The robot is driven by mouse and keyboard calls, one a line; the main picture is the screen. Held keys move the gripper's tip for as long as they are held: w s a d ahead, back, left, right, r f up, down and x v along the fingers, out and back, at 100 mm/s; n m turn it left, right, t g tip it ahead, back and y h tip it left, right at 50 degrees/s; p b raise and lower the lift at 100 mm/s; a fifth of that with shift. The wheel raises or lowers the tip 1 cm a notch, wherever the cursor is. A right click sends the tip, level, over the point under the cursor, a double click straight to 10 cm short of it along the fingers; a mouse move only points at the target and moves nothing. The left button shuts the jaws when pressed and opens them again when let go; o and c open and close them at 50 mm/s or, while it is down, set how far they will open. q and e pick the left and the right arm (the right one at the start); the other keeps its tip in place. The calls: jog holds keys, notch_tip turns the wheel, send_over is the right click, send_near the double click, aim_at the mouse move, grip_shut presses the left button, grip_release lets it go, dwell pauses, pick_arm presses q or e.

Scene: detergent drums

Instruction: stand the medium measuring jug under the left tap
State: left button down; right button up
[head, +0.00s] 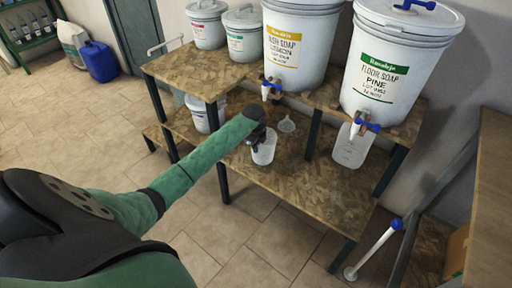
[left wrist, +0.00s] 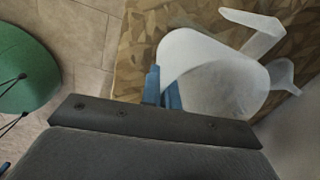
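A translucent measuring jug (head: 264,150) is at the end of my left arm, over the lower chipboard shelf; I take it for the medium one. My left gripper (head: 256,133) is at its rim. In the left wrist view the blue fingers (left wrist: 162,92) are close together with the jug's (left wrist: 210,85) wall between them; its handle (left wrist: 258,38) points away. Whether its base touches the shelf I cannot tell. The left tap (head: 271,89), with a blue lever, is on the yellow-labelled soap drum (head: 297,45), above and behind the jug. My right gripper is out of view.
Another translucent jug (head: 352,147) stands under the right tap (head: 366,124) of the green-labelled drum (head: 395,70). A small clear funnel (head: 287,125) lies just behind the held jug. Dark shelf legs (head: 311,136) stand nearby. The lower shelf's front right (head: 320,190) is clear.

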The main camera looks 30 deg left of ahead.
pick_arm(q)
jog(key=shift+f, duration=0.5)
dwell(0.6)
dwell(0.5)
jog(key=c, duration=1.9)
grip_release()
jog(key=o, duration=0.6)
jog(key=shift+c, duration=0.2)
